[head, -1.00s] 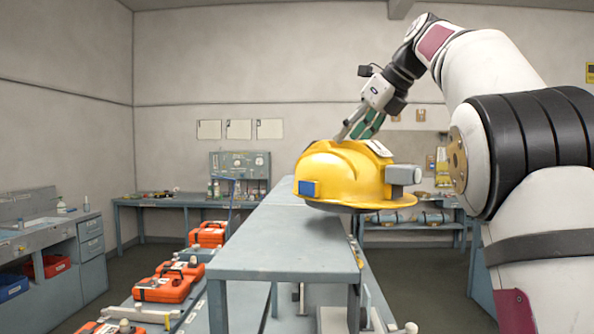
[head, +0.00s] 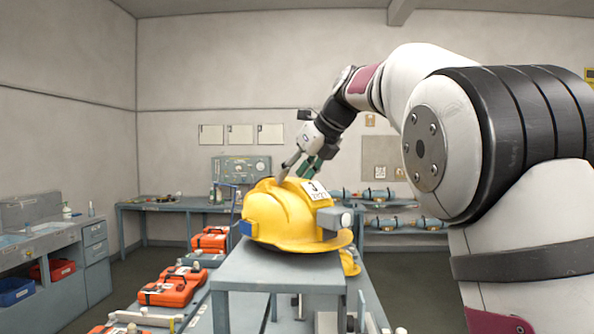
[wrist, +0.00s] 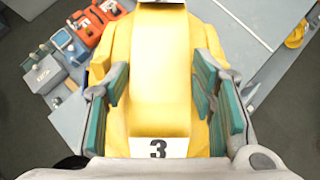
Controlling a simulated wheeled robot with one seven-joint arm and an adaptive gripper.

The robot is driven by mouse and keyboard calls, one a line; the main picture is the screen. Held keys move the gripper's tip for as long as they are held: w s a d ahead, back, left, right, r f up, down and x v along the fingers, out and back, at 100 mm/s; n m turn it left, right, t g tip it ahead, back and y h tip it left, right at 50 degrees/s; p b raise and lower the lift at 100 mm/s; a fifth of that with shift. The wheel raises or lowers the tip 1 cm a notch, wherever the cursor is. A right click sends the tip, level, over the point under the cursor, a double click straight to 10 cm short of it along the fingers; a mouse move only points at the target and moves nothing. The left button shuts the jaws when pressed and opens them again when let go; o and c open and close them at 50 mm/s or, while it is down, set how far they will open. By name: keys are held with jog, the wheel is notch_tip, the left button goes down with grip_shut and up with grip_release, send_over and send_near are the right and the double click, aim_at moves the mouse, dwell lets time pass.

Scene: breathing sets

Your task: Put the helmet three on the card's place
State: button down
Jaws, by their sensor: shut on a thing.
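Helmet three (head: 285,222) is a yellow hard hat with a white label marked 3, a grey lamp and a blue patch. My gripper (head: 295,168) is shut on its top ridge from above. In the wrist view, the teal finger pads of my gripper (wrist: 158,95) lie on both sides of the ridge of the helmet (wrist: 160,60). In the head view the helmet is over the grey raised shelf (head: 275,278); I cannot tell whether it touches the shelf. I cannot make out the card; the helmet hides part of the shelf top.
Another yellow helmet (head: 350,262) shows partly behind the shelf's right side. Orange cases (head: 168,292) lie on the lower bench to the left. Benches line the back wall, with blue-grey cylinders (head: 378,194) at right. The front of the shelf top is bare.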

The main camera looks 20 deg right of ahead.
jog(key=shift+f, duration=0.2)
jog(key=c, duration=0.7)
grip_release()
jog(key=shift+f, duration=0.1)
jog(key=b+v, duration=0.2)
jog(key=v, duration=1)
